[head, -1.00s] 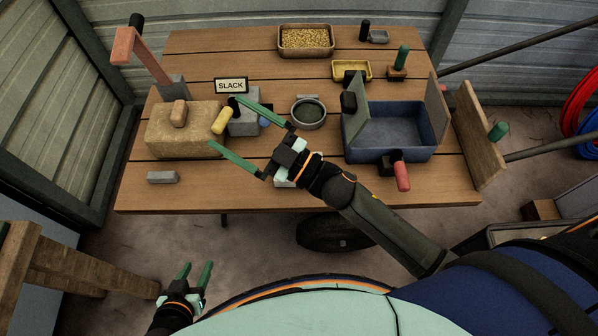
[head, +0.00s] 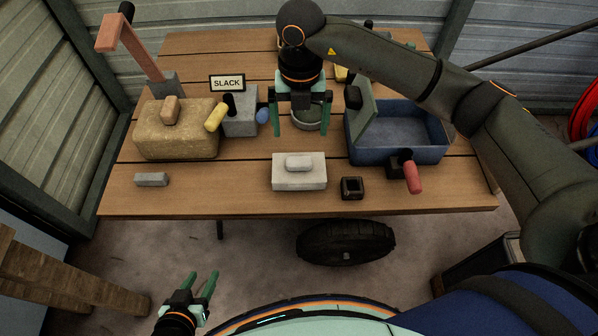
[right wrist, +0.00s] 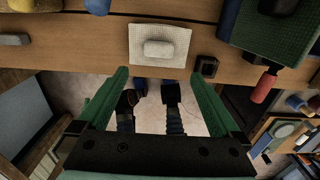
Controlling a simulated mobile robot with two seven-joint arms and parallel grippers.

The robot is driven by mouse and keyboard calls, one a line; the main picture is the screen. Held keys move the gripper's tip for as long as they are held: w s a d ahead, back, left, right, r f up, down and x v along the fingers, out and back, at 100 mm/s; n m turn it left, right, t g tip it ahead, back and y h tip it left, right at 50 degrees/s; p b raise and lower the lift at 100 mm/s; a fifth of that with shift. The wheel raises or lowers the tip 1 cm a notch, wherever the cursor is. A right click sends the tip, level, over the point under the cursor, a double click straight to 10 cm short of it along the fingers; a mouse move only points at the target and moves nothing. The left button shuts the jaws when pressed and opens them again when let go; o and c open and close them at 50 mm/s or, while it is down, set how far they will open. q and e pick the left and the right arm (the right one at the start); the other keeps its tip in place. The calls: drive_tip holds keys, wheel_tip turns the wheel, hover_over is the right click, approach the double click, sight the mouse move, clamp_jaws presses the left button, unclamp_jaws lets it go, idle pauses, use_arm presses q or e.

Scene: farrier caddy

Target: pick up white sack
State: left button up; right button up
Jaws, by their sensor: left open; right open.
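The white sack (head: 299,184) is a low pale block with a rounded lump on top, lying near the front edge of the wooden table. It also shows in the right wrist view (right wrist: 136,45), just beyond the fingertips. The open right gripper (right wrist: 158,76) does not touch the sack. My left gripper (head: 201,280) is open and empty, low in front of the table.
A black square holder (head: 352,188) stands close right of the sack. Table around the sack's left is clear.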

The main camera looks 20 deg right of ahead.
sight(299, 160)
wheel_tip(299, 160, down, 12)
drive_tip(key=shift+w+r, duration=0.15)
idle(0.4)
drive_tip(key=shift+c, duration=0.4)
clamp_jaws()
drive_tip(key=shift+r, duration=0.1)
